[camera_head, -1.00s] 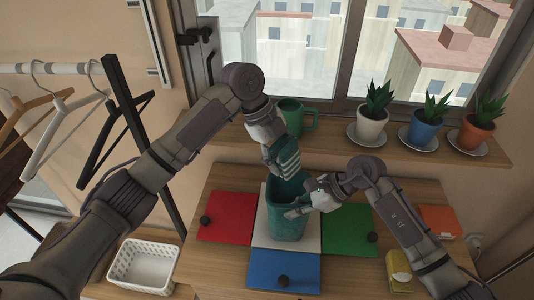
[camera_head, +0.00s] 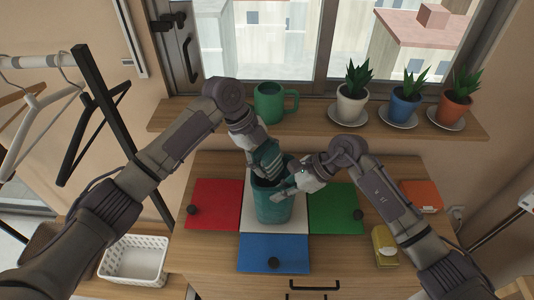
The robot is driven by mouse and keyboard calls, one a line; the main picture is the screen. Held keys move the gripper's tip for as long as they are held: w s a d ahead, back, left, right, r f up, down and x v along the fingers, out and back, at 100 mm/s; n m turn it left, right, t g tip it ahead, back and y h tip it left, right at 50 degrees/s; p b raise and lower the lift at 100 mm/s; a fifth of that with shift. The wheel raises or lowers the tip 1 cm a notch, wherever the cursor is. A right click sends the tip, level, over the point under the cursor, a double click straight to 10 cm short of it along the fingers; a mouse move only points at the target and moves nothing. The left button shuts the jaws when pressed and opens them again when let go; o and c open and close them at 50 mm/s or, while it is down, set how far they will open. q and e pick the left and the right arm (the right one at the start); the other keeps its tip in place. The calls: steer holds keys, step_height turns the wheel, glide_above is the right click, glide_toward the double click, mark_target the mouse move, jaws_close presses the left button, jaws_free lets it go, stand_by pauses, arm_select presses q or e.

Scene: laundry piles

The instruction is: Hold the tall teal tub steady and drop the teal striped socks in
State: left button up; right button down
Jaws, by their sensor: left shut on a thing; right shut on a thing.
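The tall teal tub (camera_head: 274,208) stands upright on a white square (camera_head: 250,208) on the wooden cabinet top. My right gripper (camera_head: 287,188) is shut on the tub's right rim. My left gripper (camera_head: 264,160) is above the tub and shut on the teal striped socks (camera_head: 266,166). The socks hang at the tub's mouth. Their lower end is at or inside the rim; I cannot tell how deep. The tub's inside is mostly hidden by the socks and grippers.
Red (camera_head: 215,205), green (camera_head: 333,209) and blue (camera_head: 272,254) panels with dark knobs surround the white square. A green mug (camera_head: 268,103) and potted plants (camera_head: 351,98) stand on the sill behind. A white basket (camera_head: 136,260) is at lower left.

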mark_target(265, 144)
arm_select(q)
steer(key=shift+f, duration=0.25)
arm_select(e)
steer(key=shift+f, duration=0.1)
arm_select(q)
steer(key=o, duration=1.2)
steer(key=shift+d+r+v, duration=0.15)
steer(key=shift+d+v, duration=0.2)
steer(key=shift+v, duration=1.25)
steer(key=shift+d+r+v, duration=0.2)
steer(key=shift+d+v, duration=0.1)
steer(key=shift+v, duration=1.25)
steer(key=shift+d+r+v, duration=0.15)
steer(key=shift+d+v, duration=0.2)
steer(key=shift+v, duration=1.25)
steer(key=shift+s, duration=0.15)
